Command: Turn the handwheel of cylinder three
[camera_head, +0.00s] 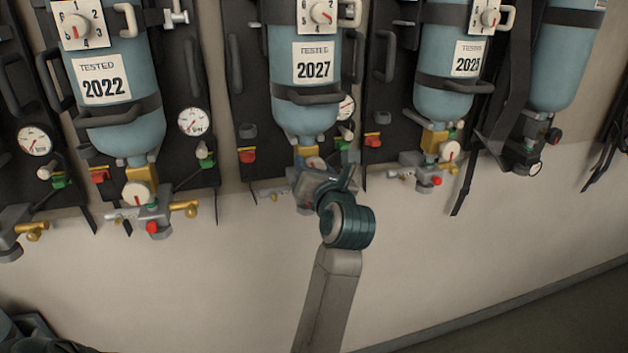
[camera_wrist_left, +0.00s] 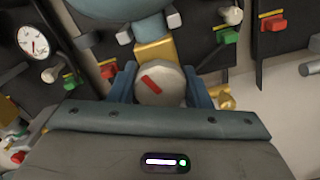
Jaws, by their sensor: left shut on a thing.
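A blue cylinder (camera_head: 305,110) tagged 2027 hangs in the middle of the head view, valve end down. My left gripper (camera_head: 312,172) is at its valve, below the brass neck, and hides most of it. In the left wrist view, the white handwheel (camera_wrist_left: 174,90) with a red bar mark sits between the two blue fingers of my left gripper (camera_wrist_left: 160,84). The gripper is shut on the handwheel. The red bar slants from upper left to lower right there. The brass neck (camera_wrist_left: 155,50) rises behind the wheel. My right gripper is not in view.
Cylinders tagged 2022 (camera_head: 117,100) and 2025 (camera_head: 443,80) hang on either side, each with its own handwheel (camera_head: 137,194). A gauge (camera_head: 193,121) and red clips (camera_head: 248,155) are on the black backplates. The pale wall below is clear.

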